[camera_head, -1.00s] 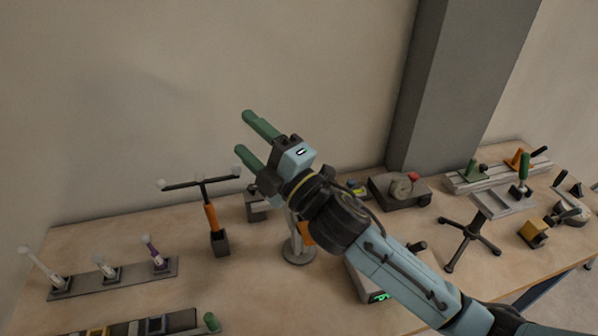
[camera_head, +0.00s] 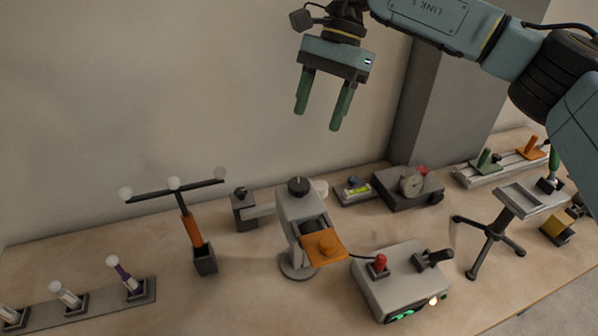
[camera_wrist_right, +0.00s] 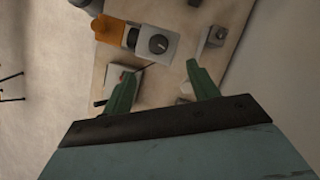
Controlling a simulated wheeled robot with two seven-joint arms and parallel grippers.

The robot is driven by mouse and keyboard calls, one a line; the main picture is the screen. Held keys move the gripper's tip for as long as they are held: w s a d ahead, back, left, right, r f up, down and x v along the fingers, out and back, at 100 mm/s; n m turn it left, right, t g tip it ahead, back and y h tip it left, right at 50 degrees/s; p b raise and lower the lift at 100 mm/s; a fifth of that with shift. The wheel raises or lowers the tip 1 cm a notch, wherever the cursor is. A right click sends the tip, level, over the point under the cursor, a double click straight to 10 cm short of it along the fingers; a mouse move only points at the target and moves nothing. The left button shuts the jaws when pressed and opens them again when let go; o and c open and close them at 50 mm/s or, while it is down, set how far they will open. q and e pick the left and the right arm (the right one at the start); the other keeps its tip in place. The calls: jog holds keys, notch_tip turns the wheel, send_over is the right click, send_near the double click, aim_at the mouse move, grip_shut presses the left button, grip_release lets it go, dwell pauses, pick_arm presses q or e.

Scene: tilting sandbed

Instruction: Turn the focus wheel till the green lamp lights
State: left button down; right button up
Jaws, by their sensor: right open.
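A grey instrument (camera_head: 297,212) stands on a round base on the bench, with an orange plate (camera_head: 325,247) at its front. A black knob (camera_head: 298,186), which looks like the focus wheel, is on its top; it also shows in the wrist view (camera_wrist_right: 158,44). My right gripper (camera_head: 318,118) is open and empty, fingers pointing down, well above the knob and apart from it. I cannot tell which is the green lamp. My left gripper is not in view.
A T-shaped stand (camera_head: 192,229) and a rack of tubes (camera_head: 95,303) stand to the left. A dial gauge block (camera_head: 393,200) and a tripod with a tray (camera_head: 489,236) stand to the right. The wall is close behind the bench.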

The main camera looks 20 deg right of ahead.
aim_at(300, 183)
jog(key=x, duration=0.8)
jog(key=p+x, duration=0.1)
jog(key=x, duration=0.4)
jog(key=shift+s+d, duration=0.2)
jog(key=shift+d, duration=0.1)
jog(key=c, duration=1)
jog(key=shift+f, duration=0.1)
